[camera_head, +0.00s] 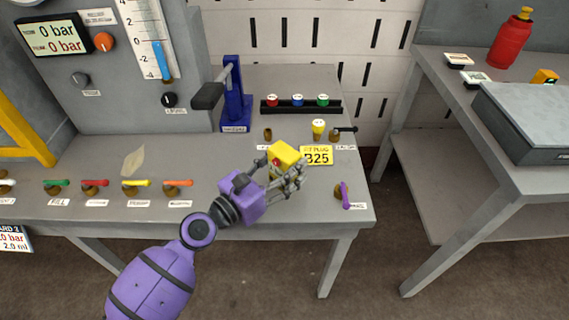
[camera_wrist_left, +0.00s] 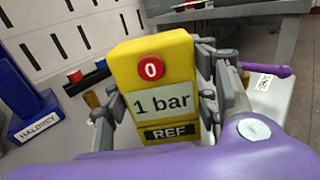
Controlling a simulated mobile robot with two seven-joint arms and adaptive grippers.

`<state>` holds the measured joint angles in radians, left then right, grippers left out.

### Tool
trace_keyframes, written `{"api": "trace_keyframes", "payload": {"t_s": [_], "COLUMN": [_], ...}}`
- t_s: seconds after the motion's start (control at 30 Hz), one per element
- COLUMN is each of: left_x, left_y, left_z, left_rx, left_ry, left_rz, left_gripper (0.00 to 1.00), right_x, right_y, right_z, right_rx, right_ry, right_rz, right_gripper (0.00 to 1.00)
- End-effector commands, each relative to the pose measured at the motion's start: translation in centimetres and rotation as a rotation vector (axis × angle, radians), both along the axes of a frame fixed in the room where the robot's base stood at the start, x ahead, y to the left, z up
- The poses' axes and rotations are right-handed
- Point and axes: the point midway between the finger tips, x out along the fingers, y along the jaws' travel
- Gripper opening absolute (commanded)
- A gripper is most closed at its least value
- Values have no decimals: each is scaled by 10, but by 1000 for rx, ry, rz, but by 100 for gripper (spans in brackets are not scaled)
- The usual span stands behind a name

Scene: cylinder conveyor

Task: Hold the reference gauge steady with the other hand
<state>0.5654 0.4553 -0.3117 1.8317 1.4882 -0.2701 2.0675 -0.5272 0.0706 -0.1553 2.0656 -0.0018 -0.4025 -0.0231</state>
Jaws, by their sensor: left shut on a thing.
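The reference gauge (camera_wrist_left: 155,80) is a yellow block with a red "0" button, a "1 bar" display and a "REF" label. In the head view the gauge (camera_head: 284,154) shows its yellow top above the bench. My left gripper (camera_head: 284,174) is shut on it, with fingers on both sides in the left wrist view (camera_wrist_left: 160,105). The display faces the wrist camera. The fingers hide the gauge's lower part in the head view, and I cannot tell whether it touches the bench. My right gripper is in neither view.
A blue lever press (camera_head: 235,98) and a rack with red, blue and green buttons (camera_head: 300,106) stand behind. A purple-handled valve (camera_head: 344,194) is near the bench's right end. Several coloured valves line the left front.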

Motion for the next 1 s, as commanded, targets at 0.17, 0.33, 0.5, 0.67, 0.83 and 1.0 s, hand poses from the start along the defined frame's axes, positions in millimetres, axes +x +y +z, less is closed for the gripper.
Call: {"api": "trace_keyframes", "payload": {"t_s": [0.17, 0.33, 0.5, 0.67, 0.83, 1.0], "left_x": [0, 0, 0, 0, 0, 0], "left_y": [0, 0, 0, 0, 0, 0], "left_z": [0, 0, -1, -1, -1, -1], "left_rx": [1, 1, 1, 1, 1, 1], "left_ry": [0, 0, 0, 0, 0, 0], "left_rz": [0, 0, 0, 0, 0, 0], "left_gripper": [23, 23, 23, 23, 23, 23], "right_x": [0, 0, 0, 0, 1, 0], "right_y": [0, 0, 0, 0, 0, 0], "right_z": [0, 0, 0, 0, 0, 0], "right_rx": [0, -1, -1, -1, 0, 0], "right_ry": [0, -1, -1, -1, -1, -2], "right_rz": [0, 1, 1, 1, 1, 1], "right_gripper": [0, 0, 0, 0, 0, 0]}}
